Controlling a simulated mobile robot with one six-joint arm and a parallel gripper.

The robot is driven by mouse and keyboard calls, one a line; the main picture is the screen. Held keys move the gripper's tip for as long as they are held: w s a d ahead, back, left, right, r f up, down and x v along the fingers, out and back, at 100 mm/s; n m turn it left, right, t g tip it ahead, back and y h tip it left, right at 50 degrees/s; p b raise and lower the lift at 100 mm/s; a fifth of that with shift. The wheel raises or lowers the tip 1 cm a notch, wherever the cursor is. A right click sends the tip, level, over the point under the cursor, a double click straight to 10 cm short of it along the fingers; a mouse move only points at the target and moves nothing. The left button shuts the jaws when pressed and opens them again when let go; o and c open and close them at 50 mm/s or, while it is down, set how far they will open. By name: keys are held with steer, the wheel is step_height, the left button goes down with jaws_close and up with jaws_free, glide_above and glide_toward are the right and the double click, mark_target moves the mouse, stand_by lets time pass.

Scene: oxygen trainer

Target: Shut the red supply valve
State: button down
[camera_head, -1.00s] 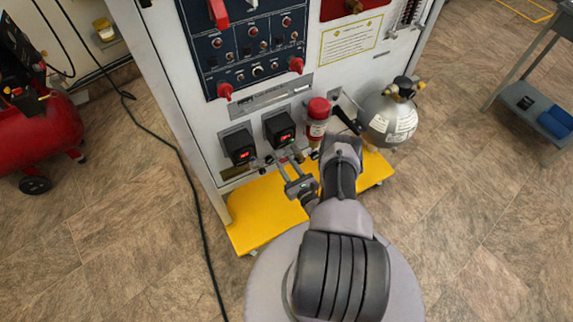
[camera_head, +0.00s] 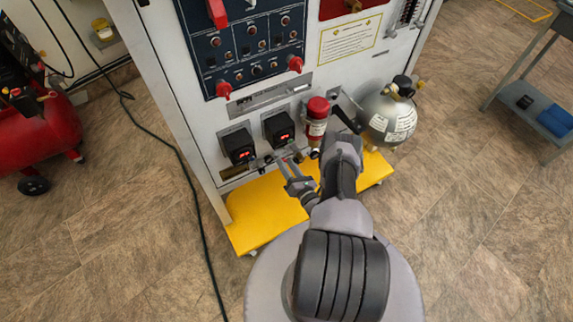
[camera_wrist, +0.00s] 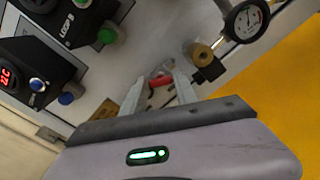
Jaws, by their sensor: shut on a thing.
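The red supply valve (camera_wrist: 160,81) shows in the wrist view as a small red handle low on the grey panel. My gripper (camera_wrist: 160,88) has its two fingers on either side of the red handle and is shut on it. In the head view my gripper (camera_head: 286,163) reaches the lower front of the trainer cabinet (camera_head: 205,130), under the two black display boxes. The handle is small there and mostly hidden by the fingers. I cannot tell how far the valve is turned.
A round gauge (camera_wrist: 246,18) and a brass fitting (camera_wrist: 200,54) sit close right of the fingers. A black display box (camera_head: 279,128) is just above. A red-capped cylinder (camera_head: 317,118) and a silver tank (camera_head: 390,117) stand to the right. A yellow base (camera_head: 262,208) lies below.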

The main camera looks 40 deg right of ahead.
steer(key=m, duration=1.1)
steer(key=shift+d+f, duration=0.1)
steer(key=shift+d, duration=0.1)
steer(key=shift+m, duration=0.3)
steer(key=c, duration=1)
jaws_free()
steer(key=shift+w, duration=0.1)
steer(key=shift+o, duration=0.2)
steer(key=shift+f, duration=0.1)
